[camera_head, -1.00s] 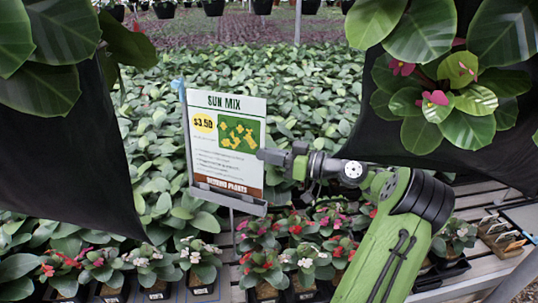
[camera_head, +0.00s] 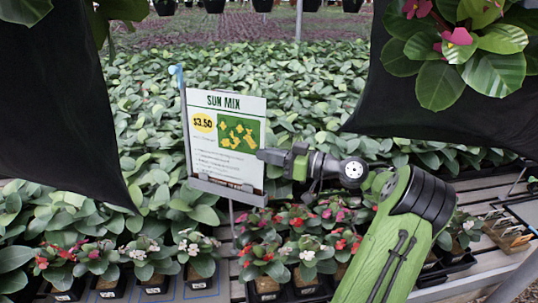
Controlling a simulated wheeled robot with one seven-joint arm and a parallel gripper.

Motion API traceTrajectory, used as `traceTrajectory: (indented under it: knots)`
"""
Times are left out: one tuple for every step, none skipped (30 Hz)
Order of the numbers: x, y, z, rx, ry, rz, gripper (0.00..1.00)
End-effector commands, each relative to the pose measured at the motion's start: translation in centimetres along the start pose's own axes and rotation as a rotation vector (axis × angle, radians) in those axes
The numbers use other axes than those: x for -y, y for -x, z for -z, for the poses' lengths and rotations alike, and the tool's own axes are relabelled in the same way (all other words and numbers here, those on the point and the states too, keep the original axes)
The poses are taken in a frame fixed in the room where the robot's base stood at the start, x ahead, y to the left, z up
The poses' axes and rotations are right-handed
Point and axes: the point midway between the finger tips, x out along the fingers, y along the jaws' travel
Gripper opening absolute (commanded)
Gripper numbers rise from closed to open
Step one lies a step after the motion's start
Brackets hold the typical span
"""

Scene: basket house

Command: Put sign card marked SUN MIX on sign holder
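The sign card marked SUN MIX (camera_head: 227,150) is white with a yellow price spot reading $3.50 and a green panel. It stands upright in the middle of the view, slightly tilted. The grey sign holder (camera_head: 228,190) is a ledge on a thin post, and the card's lower edge is at or behind its lip, hiding most of the brown bottom band. My gripper (camera_head: 262,155) reaches in from the right, with its tip at the card's right edge. The fingers are seen edge-on, so whether they grip the card is unclear.
Potted flowering plants (camera_head: 265,270) stand in front on a slatted bench (camera_head: 470,262). Dense green plants (camera_head: 330,120) fill the area behind. A small wooden box (camera_head: 508,235) sits at the right.

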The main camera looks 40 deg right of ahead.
Motion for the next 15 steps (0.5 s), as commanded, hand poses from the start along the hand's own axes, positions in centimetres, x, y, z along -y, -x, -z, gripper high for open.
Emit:
traceTrajectory:
  knots:
    - [-0.02,-0.01,-0.58,0.000,0.000,0.000,0.00]
    - [-0.02,-0.02,-0.66,-0.001,0.000,0.000,0.00]
    - [-0.01,-0.02,-0.67,-0.001,0.000,0.000,0.00]
    - [0.00,-0.01,-0.63,-0.001,0.000,0.000,0.00]
    - [0.01,-0.01,-0.57,-0.001,0.000,0.000,0.00]
    - [0.02,-0.01,-0.50,-0.001,0.000,0.001,0.00]
    - [0.02,-0.01,-0.48,-0.001,0.000,0.000,0.00]
    - [0.02,-0.01,-0.47,-0.001,0.000,0.000,0.00]
    - [0.02,-0.01,-0.46,-0.001,0.000,0.000,0.00]
    - [0.02,-0.01,-0.45,-0.001,0.001,0.000,0.00]
    - [0.02,-0.01,-0.45,-0.001,0.001,0.000,0.00]
    - [0.01,-0.01,-0.45,-0.001,0.001,0.000,0.00]
    - [0.01,-0.01,-0.45,-0.001,0.000,0.000,0.00]
    - [0.01,0.00,-0.45,-0.001,0.000,0.000,0.00]
    - [0.01,0.00,-0.45,-0.001,0.000,0.000,0.09]
